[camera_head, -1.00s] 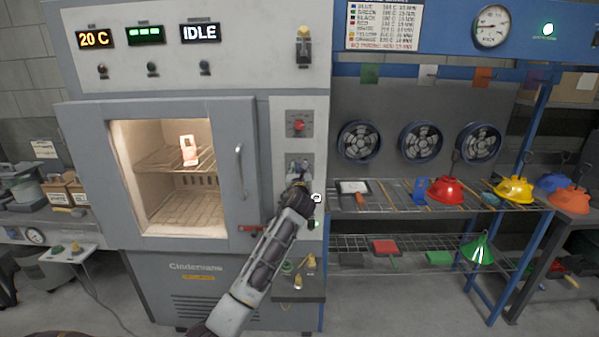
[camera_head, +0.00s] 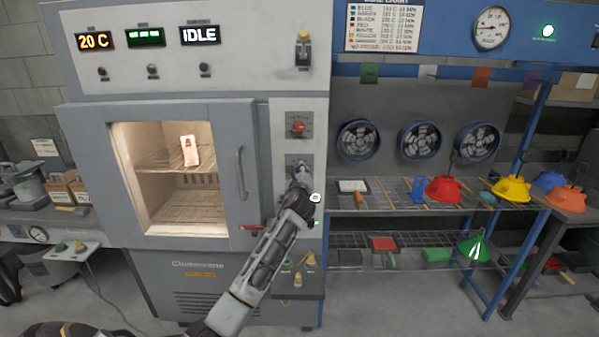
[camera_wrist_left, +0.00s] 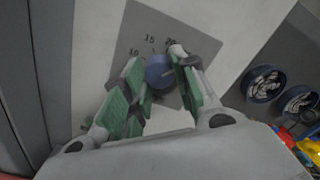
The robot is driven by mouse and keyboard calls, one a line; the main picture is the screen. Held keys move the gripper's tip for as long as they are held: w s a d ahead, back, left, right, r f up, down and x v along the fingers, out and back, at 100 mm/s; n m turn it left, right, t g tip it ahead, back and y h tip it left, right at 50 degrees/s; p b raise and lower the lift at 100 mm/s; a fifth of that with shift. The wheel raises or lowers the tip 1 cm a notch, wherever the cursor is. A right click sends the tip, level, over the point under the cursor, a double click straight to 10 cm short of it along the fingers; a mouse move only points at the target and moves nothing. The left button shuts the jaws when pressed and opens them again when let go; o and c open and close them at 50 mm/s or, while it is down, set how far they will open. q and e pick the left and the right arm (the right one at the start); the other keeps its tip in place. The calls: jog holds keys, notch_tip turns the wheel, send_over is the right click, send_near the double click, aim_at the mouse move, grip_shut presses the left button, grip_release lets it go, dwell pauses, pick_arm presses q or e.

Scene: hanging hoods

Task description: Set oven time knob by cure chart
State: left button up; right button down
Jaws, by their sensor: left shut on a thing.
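The time knob (camera_wrist_left: 159,72) is a round blue-grey knob on a grey dial plate (camera_wrist_left: 137,32), with 15 and 20 readable above it in the left wrist view. My left gripper (camera_wrist_left: 160,78) has its green-padded fingers on both sides of the knob and is shut on it. In the head view the left gripper (camera_head: 301,178) covers most of the lower dial on the oven's control strip. The cure chart (camera_head: 383,25) hangs at the top, its lines small and partly readable. The oven (camera_head: 290,240) displays read 20 C and IDLE. My right gripper is not in view.
A red knob (camera_head: 298,125) sits above on the same strip. The oven door (camera_head: 240,120) is shut, with a handle (camera_head: 240,172) close to my arm and a lit piece (camera_head: 191,150) inside. A wire shelf (camera_head: 370,203) with coloured hoods stands to the right.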

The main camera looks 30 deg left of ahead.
pick_arm(q)
jog(key=shift+n, duration=3.9)
jog(key=o, duration=1)
jog(key=shift+s+d, duration=0.1)
jog(key=v, duration=1.1)
jog(key=shift+s, duration=0.35)
jog(key=shift+d, duration=0.1)
